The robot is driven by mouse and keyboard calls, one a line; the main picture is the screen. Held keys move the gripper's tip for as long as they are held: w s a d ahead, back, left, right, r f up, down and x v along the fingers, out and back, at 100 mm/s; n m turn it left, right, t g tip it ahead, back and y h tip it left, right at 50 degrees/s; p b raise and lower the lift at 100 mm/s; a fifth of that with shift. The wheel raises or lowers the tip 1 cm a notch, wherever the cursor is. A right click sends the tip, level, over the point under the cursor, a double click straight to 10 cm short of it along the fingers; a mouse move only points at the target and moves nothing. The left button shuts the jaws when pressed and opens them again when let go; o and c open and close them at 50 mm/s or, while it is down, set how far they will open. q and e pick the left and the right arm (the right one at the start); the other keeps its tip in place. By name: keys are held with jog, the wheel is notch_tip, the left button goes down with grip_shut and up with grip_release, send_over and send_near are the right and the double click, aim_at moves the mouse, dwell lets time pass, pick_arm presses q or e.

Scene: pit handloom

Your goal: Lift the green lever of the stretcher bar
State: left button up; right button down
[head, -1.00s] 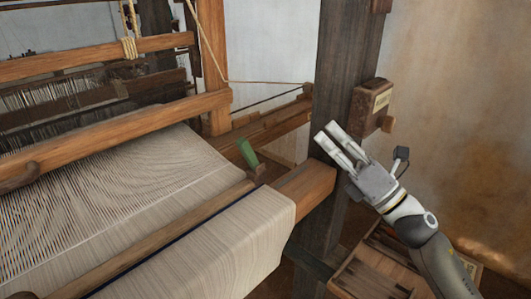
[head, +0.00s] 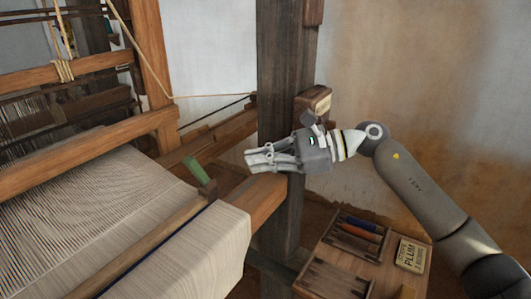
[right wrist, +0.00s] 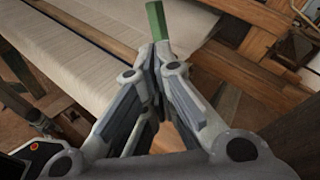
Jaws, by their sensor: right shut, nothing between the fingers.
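The green lever (head: 196,169) stands tilted at the right end of the stretcher bar (head: 150,238), a long wooden bar lying across the pale woven cloth (head: 205,255). My right gripper (head: 249,162) comes in from the right with its fingers pointing left. It is shut and empty, above the end of the wooden beam and a little to the right of the lever, apart from it in the head view. In the right wrist view, the green lever (right wrist: 157,20) shows just beyond the closed fingertips (right wrist: 160,50). I cannot tell the exact gap. My left gripper is not in view.
A dark upright post (head: 285,75) stands behind my right gripper, with a small wooden box (head: 314,101) on it. A wooden tray (head: 330,255) with colored items and a "PLUM" label sits below right. The loom frame (head: 85,157) rises at the left.

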aim_at(201, 174)
jog(key=p+x, duration=0.3)
jog(key=x, duration=0.6)
jog(key=shift+a+p, duration=0.3)
jog(key=shift+a, duration=0.1)
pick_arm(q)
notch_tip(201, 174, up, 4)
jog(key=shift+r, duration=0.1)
pick_arm(e)
jog(key=b, duration=0.1)
jog(key=a+b, duration=0.1)
jog(key=b, duration=0.1)
jog(key=shift+s+f+n+h, duration=0.2)
jog(key=shift+f+n+h, duration=0.1)
jog(key=shift+f+n, duration=0.1)
jog(key=shift+s+a+t+b, duration=0.1)
jog(key=shift+t+b, duration=0.2)
jog(key=shift+b, duration=0.35)
jog(key=shift+r+n, duration=0.1)
jog(key=shift+n, duration=0.2)
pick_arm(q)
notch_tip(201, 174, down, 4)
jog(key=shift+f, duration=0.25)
pick_arm(e)
jog(key=shift+s, duration=0.1)
jog(key=shift+r, duration=0.1)
